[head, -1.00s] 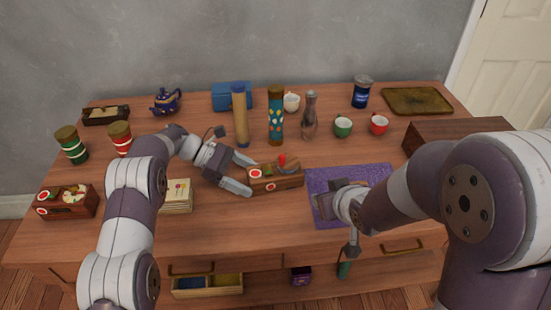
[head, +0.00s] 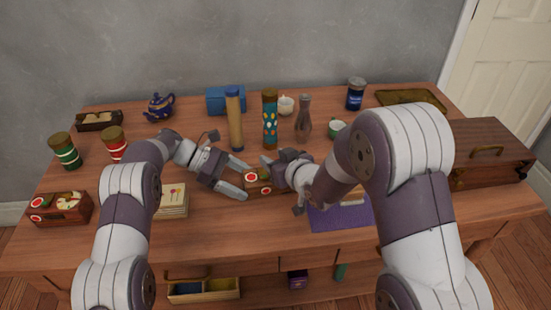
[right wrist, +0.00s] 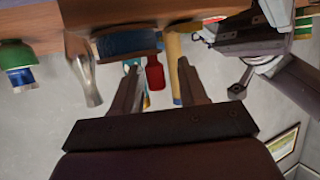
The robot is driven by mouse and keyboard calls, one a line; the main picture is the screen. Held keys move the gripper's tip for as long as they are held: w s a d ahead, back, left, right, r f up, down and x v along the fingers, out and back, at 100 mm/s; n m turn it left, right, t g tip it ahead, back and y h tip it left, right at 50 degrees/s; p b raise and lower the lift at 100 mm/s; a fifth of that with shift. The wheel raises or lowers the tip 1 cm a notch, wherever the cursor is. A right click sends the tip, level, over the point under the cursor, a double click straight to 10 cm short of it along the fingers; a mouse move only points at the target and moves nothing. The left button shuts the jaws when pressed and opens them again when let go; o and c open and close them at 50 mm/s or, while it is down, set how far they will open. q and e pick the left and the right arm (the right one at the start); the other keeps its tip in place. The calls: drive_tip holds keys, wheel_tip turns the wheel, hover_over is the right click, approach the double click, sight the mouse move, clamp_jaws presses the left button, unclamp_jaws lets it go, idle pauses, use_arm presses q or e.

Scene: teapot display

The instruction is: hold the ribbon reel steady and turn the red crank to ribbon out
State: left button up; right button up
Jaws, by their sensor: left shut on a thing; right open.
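The ribbon reel is a small wooden box (head: 256,187) with red-and-white round labels, at the middle of the table; my right gripper hides much of it. In the right wrist view, tilted over, its blue ribbon roll (right wrist: 125,44) shows. My left gripper (head: 245,182) is shut on the left end of the reel. My right gripper (head: 268,163) is open over the reel's right part. In the right wrist view the red crank (right wrist: 155,73) appears between the open fingers (right wrist: 157,72), apparently not gripped. The crank is hidden in the head view.
Behind stand a tan tube (head: 235,120), a patterned tube (head: 270,120) and a grey vase (head: 303,120). A stack of cards (head: 172,202) and a similar wooden box (head: 60,208) are left. A purple mat (head: 335,218) lies right, a wooden chest (head: 490,155) beyond.

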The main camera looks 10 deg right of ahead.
clamp_jaws()
drive_tip(key=shift+y, duration=0.3)
drive_tip(key=n+g+y, duration=0.1)
drive_tip(key=n, duration=0.1)
drive_tip(key=n+g+y, duration=0.2)
drive_tip(key=d+n+g+y, duration=0.1)
drive_tip(key=n+y, duration=0.1)
drive_tip(key=shift+s+g, duration=0.25)
drive_tip(key=shift+g, duration=0.05)
use_arm(q)
drive_tip(key=shift+s, duration=0.1)
use_arm(e)
drive_tip(key=n+g+y, duration=0.1)
drive_tip(key=n+g, duration=0.2)
drive_tip(key=d+n+g+y, duration=0.1)
drive_tip(key=n+g+y, duration=0.1)
drive_tip(key=n+g, duration=0.2)
drive_tip(key=shift+s+d+g, duration=0.1)
drive_tip(key=shift+d+g, duration=0.05)
drive_tip(key=shift+g, duration=0.15)
use_arm(q)
drive_tip(key=c, duration=0.4)
use_arm(e)
drive_tip(key=shift+n+g, duration=0.3)
drive_tip(key=shift+n, duration=0.1)
